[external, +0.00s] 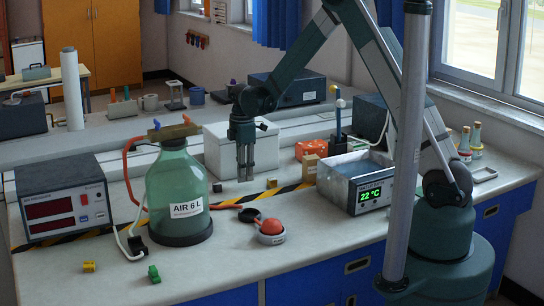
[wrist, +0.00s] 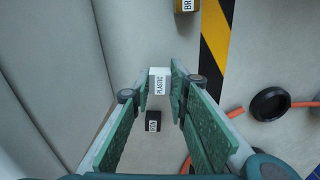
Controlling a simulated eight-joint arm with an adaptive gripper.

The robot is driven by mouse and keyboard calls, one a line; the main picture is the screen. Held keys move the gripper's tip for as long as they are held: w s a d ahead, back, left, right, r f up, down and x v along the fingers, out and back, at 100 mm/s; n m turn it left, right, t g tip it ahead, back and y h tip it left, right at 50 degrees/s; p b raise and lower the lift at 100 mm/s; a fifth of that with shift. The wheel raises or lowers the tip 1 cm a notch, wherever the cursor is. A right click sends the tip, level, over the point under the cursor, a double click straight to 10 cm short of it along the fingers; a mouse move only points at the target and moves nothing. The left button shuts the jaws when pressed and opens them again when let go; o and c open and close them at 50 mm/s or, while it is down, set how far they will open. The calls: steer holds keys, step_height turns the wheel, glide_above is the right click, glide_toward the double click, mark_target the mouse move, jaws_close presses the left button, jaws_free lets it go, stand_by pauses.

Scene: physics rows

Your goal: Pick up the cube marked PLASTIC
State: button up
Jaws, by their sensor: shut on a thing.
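The white cube marked PLASTIC (wrist: 159,84) is between the fingertips of my gripper (wrist: 159,76) in the wrist view, its label readable. The fingers are closed on its two sides. In the external view my gripper (external: 245,178) points straight down over the bench in front of the white box. I cannot make out the white cube there. From these views I cannot tell whether the cube touches the bench.
A black cube (wrist: 153,121) lies close by in the wrist view. A brass-coloured cube (wrist: 185,5) lies by the striped tape (wrist: 214,45). The glass jar (external: 180,190) stands left of my gripper, the white box (external: 220,150) behind it, the red ball (external: 271,227) in front.

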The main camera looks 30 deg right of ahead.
step_height(320, 180, up, 7)
steer(key=shift+r, duration=0.1)
stand_by(0.3)
